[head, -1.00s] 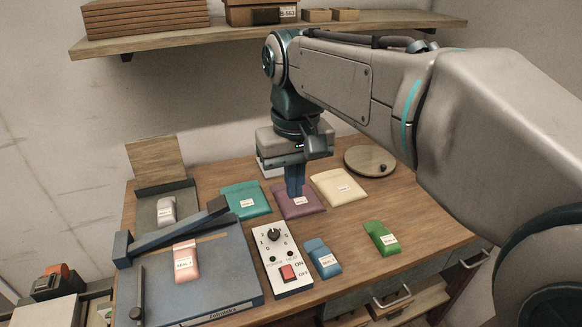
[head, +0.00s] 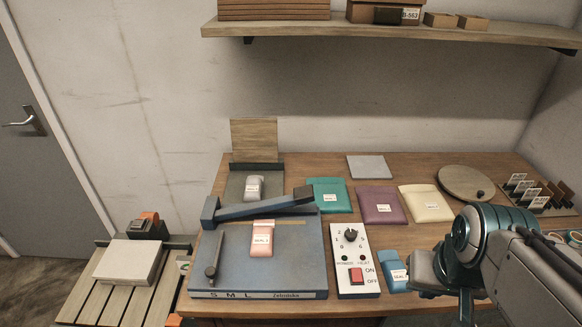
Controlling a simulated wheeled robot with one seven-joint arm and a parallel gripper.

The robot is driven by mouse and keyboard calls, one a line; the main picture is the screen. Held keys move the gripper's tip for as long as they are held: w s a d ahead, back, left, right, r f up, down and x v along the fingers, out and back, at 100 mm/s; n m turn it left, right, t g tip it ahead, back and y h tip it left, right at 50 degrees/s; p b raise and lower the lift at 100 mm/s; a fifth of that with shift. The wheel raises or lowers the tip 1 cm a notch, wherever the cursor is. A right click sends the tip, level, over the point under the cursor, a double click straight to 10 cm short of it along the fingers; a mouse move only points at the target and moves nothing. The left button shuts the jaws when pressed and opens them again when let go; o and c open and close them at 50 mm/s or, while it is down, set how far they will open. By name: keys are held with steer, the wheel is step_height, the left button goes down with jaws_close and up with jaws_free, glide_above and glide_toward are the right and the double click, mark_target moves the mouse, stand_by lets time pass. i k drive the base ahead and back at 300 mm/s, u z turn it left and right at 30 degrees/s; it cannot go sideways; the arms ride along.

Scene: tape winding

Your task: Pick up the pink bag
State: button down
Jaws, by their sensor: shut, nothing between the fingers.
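The pink bag (head: 262,251) has a white label and lies on the blue-grey board of the sealing device (head: 225,262), left of the white control box. It is in full view. My gripper (head: 466,309) is at the lower right, pointing down, shut and empty. It is well to the right of the pink bag, and its lower end is near the picture's bottom edge.
A pale bag (head: 253,187) lies behind the pink one, beyond the device's raised lever (head: 265,207). The control box (head: 356,262) and blue bag (head: 392,262) lie between the pink bag and my gripper. Teal (head: 328,188), purple (head: 380,213) and cream (head: 426,211) pouches lie behind.

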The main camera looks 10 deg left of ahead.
mark_target(262, 244)
steer(key=u, duration=0.65)
steer(key=k, duration=1.3)
steer(key=z, duration=0.05)
steer(key=i, duration=0.55)
steer(key=u, duration=0.55)
steer(key=i, duration=1.2)
steer(key=z, duration=0.65)
